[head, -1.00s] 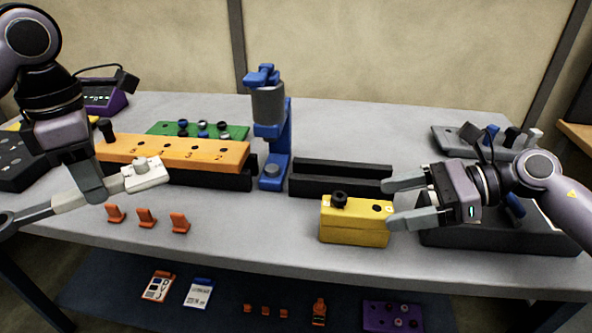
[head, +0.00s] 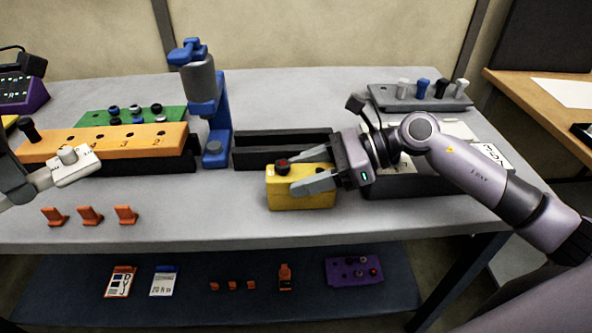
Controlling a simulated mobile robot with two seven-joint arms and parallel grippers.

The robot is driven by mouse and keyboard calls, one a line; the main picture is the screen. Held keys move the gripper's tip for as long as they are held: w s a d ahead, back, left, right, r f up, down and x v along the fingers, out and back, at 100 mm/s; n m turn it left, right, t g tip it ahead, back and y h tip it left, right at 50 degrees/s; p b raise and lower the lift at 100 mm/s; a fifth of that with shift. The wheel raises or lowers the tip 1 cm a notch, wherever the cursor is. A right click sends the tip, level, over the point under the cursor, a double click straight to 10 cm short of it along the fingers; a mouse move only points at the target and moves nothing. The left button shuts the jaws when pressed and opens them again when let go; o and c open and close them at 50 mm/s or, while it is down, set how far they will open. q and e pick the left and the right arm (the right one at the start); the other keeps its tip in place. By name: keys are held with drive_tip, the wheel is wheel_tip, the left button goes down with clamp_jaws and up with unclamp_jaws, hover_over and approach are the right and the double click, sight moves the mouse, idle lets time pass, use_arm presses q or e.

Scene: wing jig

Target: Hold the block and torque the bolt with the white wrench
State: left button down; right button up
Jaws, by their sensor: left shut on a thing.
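The yellow block (head: 300,199) stands near the front edge of the table. A dark bolt (head: 283,168) with a reddish top stands in its left part. My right gripper (head: 286,174) reaches in from the right, its fingers apart at the block's top. One finger is behind and one passes over the front side; I cannot tell whether they touch the block. My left gripper (head: 14,182), partly cut off at the left edge, is shut on the white wrench (head: 75,168). The wrench's head is held in front of the orange rack (head: 100,141), left of the block.
A blue press-like stand (head: 212,110) and a black channel (head: 283,150) stand behind the block. Several orange clips (head: 90,215) lie at the front left. A grey rack (head: 420,97) is at the back right. The table between the clips and the block is clear.

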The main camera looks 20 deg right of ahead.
idle(0.6)
use_arm(q)
drive_tip(key=s+d+m, duration=0.2)
drive_tip(key=d+m, duration=1)
drive_tip(key=d, duration=0.5)
drive_tip(key=s+d+m, duration=0.5)
drive_tip(key=d+m, duration=0.2)
drive_tip(key=d, duration=0.1)
drive_tip(key=s+d+m, duration=0.6)
drive_tip(key=d, duration=0.3)
drive_tip(key=shift+w+a+f, duration=0.1)
drive_tip(key=shift+f, duration=1.15)
drive_tip(key=shift+w+a+f, duration=0.1)
drive_tip(key=shift+f, duration=1.1)
drive_tip(key=shift+f, duration=0.1)
drive_tip(key=shift+f, duration=0.7)
drive_tip(key=shift+a, duration=0.1)
drive_tip(key=shift+w+a+f+m, duration=0.1)
drive_tip(key=shift+w+a+m, duration=0.05)
drive_tip(key=shift+a+m, duration=0.5)
drive_tip(key=shift+w+a+m, duration=0.15)
drive_tip(key=shift+a+m, duration=0.4)
drive_tip(key=shift+m, duration=0.1)
